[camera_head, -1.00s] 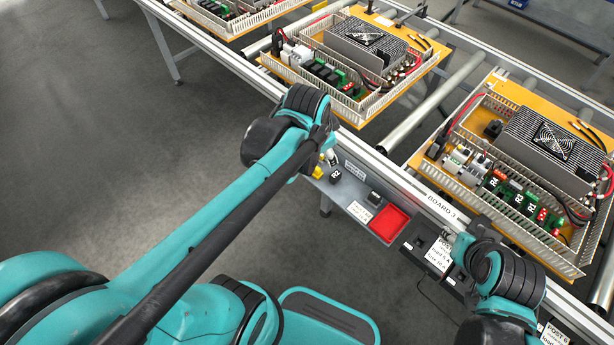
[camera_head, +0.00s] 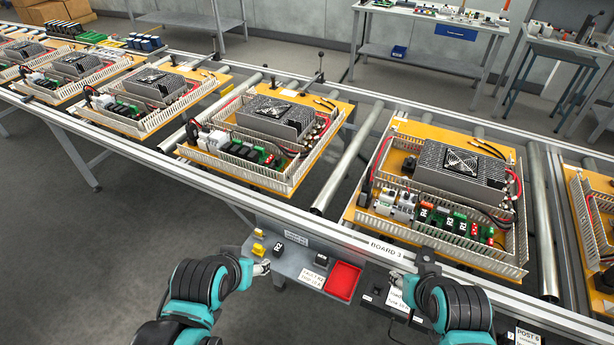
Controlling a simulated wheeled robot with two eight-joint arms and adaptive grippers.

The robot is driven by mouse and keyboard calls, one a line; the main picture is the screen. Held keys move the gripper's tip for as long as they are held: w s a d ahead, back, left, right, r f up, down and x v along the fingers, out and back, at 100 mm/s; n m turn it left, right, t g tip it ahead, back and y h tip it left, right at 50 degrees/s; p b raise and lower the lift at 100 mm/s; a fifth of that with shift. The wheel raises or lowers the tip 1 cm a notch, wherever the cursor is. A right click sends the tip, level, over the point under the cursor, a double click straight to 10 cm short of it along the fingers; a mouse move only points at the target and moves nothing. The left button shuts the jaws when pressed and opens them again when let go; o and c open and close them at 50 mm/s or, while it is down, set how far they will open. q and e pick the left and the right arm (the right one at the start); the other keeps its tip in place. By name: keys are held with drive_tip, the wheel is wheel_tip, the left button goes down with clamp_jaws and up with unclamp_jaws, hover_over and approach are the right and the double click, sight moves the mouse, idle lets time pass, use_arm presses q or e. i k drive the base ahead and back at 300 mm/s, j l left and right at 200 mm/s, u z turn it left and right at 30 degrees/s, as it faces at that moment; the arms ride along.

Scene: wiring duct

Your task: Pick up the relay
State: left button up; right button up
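A black relay marked R2 (camera_head: 278,249) stands on the grey shelf (camera_head: 292,268) below the conveyor's front rail. Another black block (camera_head: 320,260) sits to its right, by a paper label and a red tray (camera_head: 342,281). On board 3, relays marked R4 (camera_head: 424,213) and others stand in a row inside the duct frame. My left gripper (camera_head: 262,268) is at the shelf's left end, just left of and below the R2 relay, apart from it; its fingers are too small to read. My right gripper (camera_head: 425,260) is by the front rail, right of the red tray, its fingers mostly hidden.
Yellow blocks (camera_head: 258,242) stand at the shelf's left end, close to my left gripper. The conveyor rail (camera_head: 320,228) runs behind the shelf. Boards with ducts and power supplies line the conveyor. A dark station with white labels lies right of the red tray.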

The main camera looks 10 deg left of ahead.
sight(448, 225)
drive_tip(key=i+l, duration=0.1)
drive_tip(key=i, duration=0.35)
drive_tip(key=i+l+z, duration=0.1)
drive_tip(key=i, duration=0.4)
